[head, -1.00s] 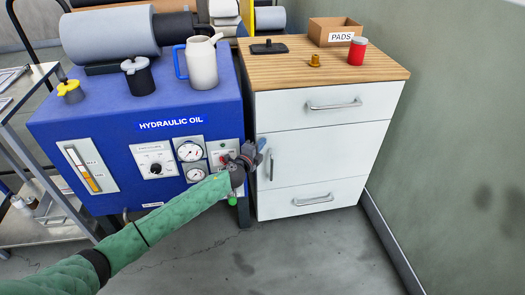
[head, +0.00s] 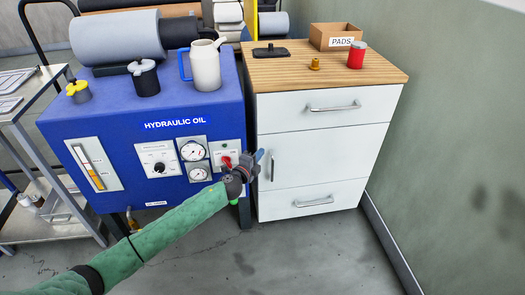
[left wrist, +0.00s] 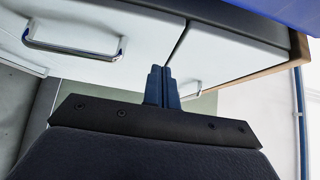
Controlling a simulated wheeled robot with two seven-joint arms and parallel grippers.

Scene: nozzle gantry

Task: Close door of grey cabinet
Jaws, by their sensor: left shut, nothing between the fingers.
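The cabinet (head: 331,140) has whitish-grey fronts under a wooden top. Its middle panel is the door (head: 325,160), with an upright handle (head: 271,167) near its left edge. The door looks flush with the drawer fronts in the head view; a small gap cannot be ruled out. The left wrist view shows the door's handle (left wrist: 75,47) and a dark seam beside the drawer front. My left gripper (head: 259,157) is shut and empty, in front of the door's upper left edge, just left of the handle. Its blue fingers (left wrist: 162,88) show together. Contact with the door cannot be told. My right gripper is not in view.
A blue hydraulic oil unit (head: 180,116) with gauges stands close left of the cabinet. A red can (head: 356,55), a brass fitting (head: 315,64), a dark tray (head: 270,51) and a pads box (head: 338,37) sit on top. The floor in front is clear.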

